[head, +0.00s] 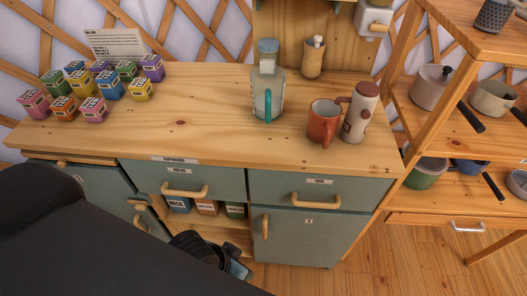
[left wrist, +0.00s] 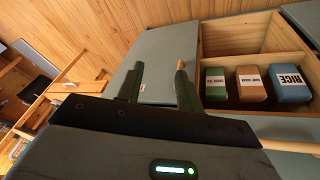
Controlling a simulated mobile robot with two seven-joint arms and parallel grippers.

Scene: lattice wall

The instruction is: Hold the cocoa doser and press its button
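A cream and brown cylinder with a side handle (head: 361,112), which looks like the cocoa doser, stands upright on the wooden counter (head: 190,130), near its right end. No button can be made out on it. A reddish-brown mug (head: 323,122) stands right beside it, in front and to the left. My left gripper (head: 240,268) is low in front of the cabinet, below the counter top and well away from the cylinder. In the left wrist view its two fingers (left wrist: 158,82) are apart with nothing held between them. My right gripper is not in view.
A clear jug with a teal handle (head: 267,93) stands left of the mug. Several colored boxes (head: 108,85) stand at the counter's left. Cabinet handles (head: 308,200) stick out in front. A shelf with pots (head: 433,88) stands at the right. The counter's middle front is clear.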

